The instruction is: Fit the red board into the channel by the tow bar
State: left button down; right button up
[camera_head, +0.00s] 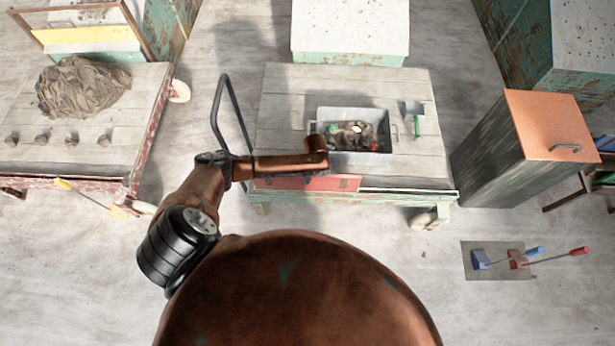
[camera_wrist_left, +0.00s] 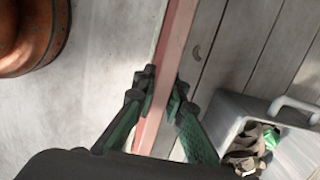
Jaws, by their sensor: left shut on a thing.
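The red board (camera_head: 300,183) stands on edge along the near side of the middle cart, at the end by the dark tow bar (camera_head: 231,110). My left gripper (camera_head: 345,183) is shut on it, near the board's right end in the head view. In the left wrist view the fingers (camera_wrist_left: 160,95) pinch the board (camera_wrist_left: 175,38) from both sides. A narrow channel (camera_head: 405,191) runs on along the cart's near edge to the right of the board. The board's lower edge is hidden, so I cannot tell whether it sits in the channel. My right gripper is out of view.
A grey bin (camera_head: 372,159) of scraps stands on the cart (camera_head: 285,95), close to the gripper; a green-handled tool (camera_head: 415,122) lies to its right. Another cart (camera_head: 120,150) with clay is at left. A dark cabinet (camera_head: 505,140) stands at right.

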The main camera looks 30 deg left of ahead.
pick_arm(q)
jog(key=shift+f+b, duration=0.7)
jog(key=shift+f, duration=0.8)
jog(key=c, duration=1.9)
grip_release()
jog(key=r, duration=0.8)
jog(key=d+r, duration=0.1)
jog(key=r, duration=0.3)
jog(key=shift+w+d, duration=0.1)
jog(key=shift+w, duration=0.25)
